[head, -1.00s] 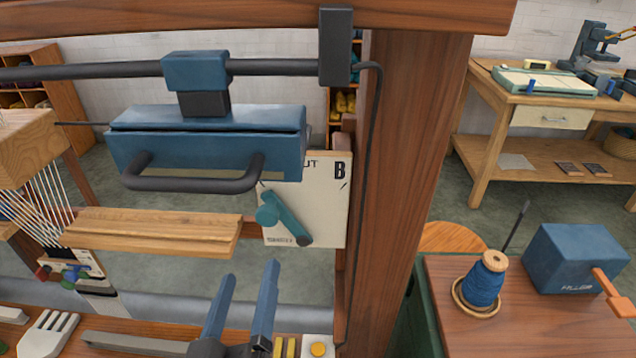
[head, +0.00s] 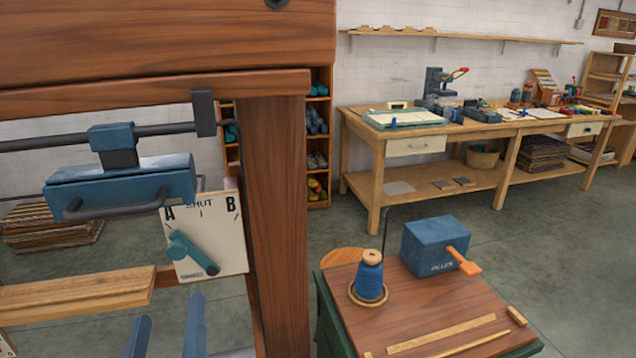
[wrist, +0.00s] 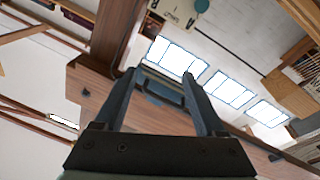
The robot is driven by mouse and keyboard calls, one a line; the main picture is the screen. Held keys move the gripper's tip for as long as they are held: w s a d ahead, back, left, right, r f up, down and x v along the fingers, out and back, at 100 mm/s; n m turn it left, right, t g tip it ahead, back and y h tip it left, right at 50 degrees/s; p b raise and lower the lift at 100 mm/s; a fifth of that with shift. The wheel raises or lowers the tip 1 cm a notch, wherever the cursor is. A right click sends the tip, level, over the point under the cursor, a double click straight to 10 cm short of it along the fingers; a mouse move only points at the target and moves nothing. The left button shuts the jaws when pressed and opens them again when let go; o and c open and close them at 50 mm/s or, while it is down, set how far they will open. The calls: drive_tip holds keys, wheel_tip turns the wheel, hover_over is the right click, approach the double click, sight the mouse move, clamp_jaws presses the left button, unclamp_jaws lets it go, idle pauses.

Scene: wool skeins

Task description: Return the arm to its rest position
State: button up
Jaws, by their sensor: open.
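My gripper (head: 167,335) shows at the bottom left of the head view as two blue fingers pointing up, with a clear gap between them. In the wrist view my gripper (wrist: 165,82) is open, and nothing is held between the fingers. It is below the blue handled box (head: 125,187) and apart from it. The pale dial board (head: 225,255) marked A and B, with a teal lever (head: 190,252), is up and to the right of the fingers.
A thick wooden post (head: 277,220) stands right of my gripper, and a wooden bar (head: 75,291) lies to its left. A small table (head: 450,300) holds a blue spool (head: 369,278) and a blue box (head: 434,246). A long workbench (head: 480,130) stands behind, with open floor before it.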

drive_tip(key=d+r+m+t+h+p, duration=0.1)
drive_tip(key=d+r, duration=0.4)
drive_tip(key=r, duration=0.8)
drive_tip(key=s+d+r+m+t+h+p, duration=0.1)
drive_tip(key=d+r+m+t+h+p, duration=0.1)
drive_tip(key=r, duration=1.1)
drive_tip(key=s+d+r+m+t+h+p, duration=0.1)
drive_tip(key=d+r+m+t+p, duration=0.3)
drive_tip(key=d+r, duration=0.4)
wheel_tip(320, 180, up, 5)
drive_tip(key=shift+d+r+t+p, duration=0.15)
drive_tip(key=shift+t+p, duration=0.2)
drive_tip(key=shift+t, duration=0.35)
